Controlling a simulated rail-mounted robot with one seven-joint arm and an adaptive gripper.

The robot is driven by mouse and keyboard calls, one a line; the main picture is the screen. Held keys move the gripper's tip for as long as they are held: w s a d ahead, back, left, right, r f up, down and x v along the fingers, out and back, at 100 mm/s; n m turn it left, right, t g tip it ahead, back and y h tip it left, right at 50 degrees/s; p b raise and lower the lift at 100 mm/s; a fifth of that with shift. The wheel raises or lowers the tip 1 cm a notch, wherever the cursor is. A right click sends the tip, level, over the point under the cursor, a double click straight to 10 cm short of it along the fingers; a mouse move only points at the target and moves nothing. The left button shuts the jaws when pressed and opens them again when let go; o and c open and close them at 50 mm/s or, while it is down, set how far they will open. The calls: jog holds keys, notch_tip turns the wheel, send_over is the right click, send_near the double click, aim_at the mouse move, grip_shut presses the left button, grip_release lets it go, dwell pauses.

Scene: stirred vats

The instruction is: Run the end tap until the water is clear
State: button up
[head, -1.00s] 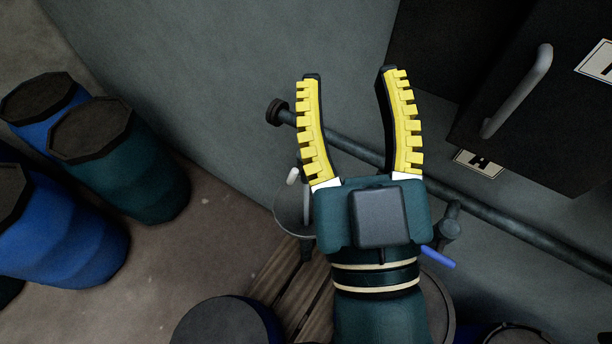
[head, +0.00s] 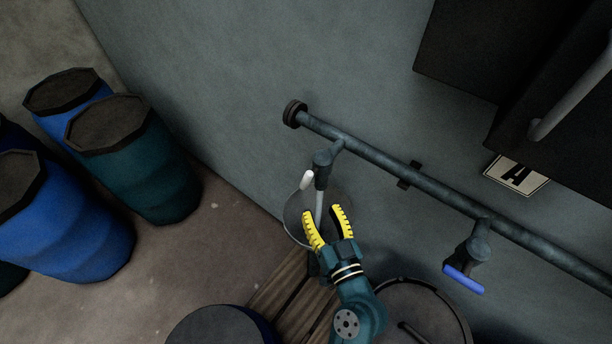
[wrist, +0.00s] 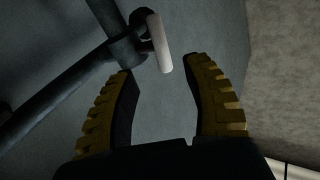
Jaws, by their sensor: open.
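The end tap (head: 323,168) hangs from the wall pipe near its capped end. Its white lever handle (head: 307,180) slants down to the left in the head view. A pale greyish stream (head: 319,203) shows below the spout, over a round grey vessel (head: 290,222); my gripper partly hides both, and I cannot tell how clear the water is. My gripper (head: 321,211) is open and empty, below the tap in the picture. In the wrist view the white handle (wrist: 159,42) shows just beyond the gap between the fingertips (wrist: 160,66), seemingly untouched.
The pipe (head: 385,165) runs along the wall to a second tap with a blue handle (head: 463,279). Several blue and green barrels (head: 150,175) stand left. Wooden slats (head: 285,285) lie below.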

aim_at(308, 184)
jog(key=p+x, duration=0.2)
jog(key=x, duration=0.8)
jog(key=shift+w+a, duration=0.1)
jog(key=shift+w, duration=0.15)
jog(key=shift+c, duration=0.3)
grip_shut()
